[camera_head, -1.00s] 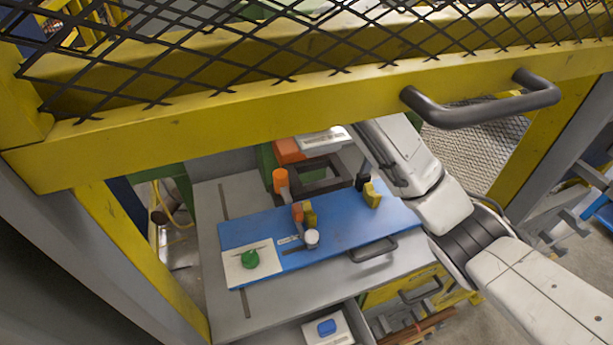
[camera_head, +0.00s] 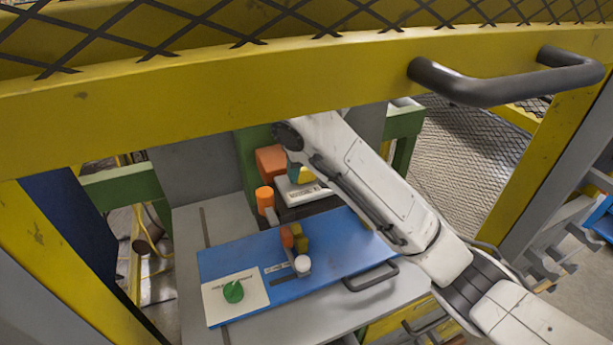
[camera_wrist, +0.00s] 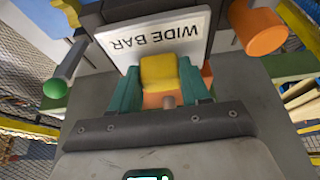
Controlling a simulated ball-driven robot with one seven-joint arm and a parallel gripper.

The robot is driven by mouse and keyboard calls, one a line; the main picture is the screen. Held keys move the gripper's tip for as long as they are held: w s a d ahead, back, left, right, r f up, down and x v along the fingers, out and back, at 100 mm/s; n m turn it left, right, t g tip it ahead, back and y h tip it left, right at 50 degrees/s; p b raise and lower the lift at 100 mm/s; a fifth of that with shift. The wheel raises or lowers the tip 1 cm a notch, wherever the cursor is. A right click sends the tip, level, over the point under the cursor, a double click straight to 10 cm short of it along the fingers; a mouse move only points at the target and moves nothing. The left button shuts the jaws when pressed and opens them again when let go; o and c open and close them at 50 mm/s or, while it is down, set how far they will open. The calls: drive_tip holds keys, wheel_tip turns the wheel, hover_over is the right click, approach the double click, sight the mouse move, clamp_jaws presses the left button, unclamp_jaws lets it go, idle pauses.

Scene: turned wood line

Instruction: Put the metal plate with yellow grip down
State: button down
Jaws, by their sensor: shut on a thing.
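The yellow grip (camera_wrist: 158,72) is between the teal fingers of my gripper (camera_wrist: 157,82) in the wrist view. My gripper is shut on it. In the wrist view this label plate (camera_wrist: 185,38) reads "WIDE BAR" upside down, close beyond the grip. I cannot tell whether the held piece touches anything.
A blue board (camera_head: 335,240) with a dark handle lies on the grey table (camera_head: 300,325). It carries a green knob (camera_head: 233,292), a white knob (camera_head: 302,264) and yellow and orange parts. An orange block (camera_head: 270,160) and orange cylinder (camera_head: 264,200) stand behind. A yellow rail (camera_head: 250,85) crosses in front.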

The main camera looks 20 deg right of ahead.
sight(312, 192)
drive_tip(key=shift+f, duration=0.35)
drive_tip(key=shift+c, duration=2.2)
unclamp_jaws()
drive_tip(key=p+v, duration=0.3)
drive_tip(key=v, duration=0.3)
drive_tip(key=shift+s+r, duration=0.15)
drive_tip(key=shift+r, duration=0.2)
drive_tip(key=shift+s+r, duration=0.25)
drive_tip(key=shift+r, duration=0.1)
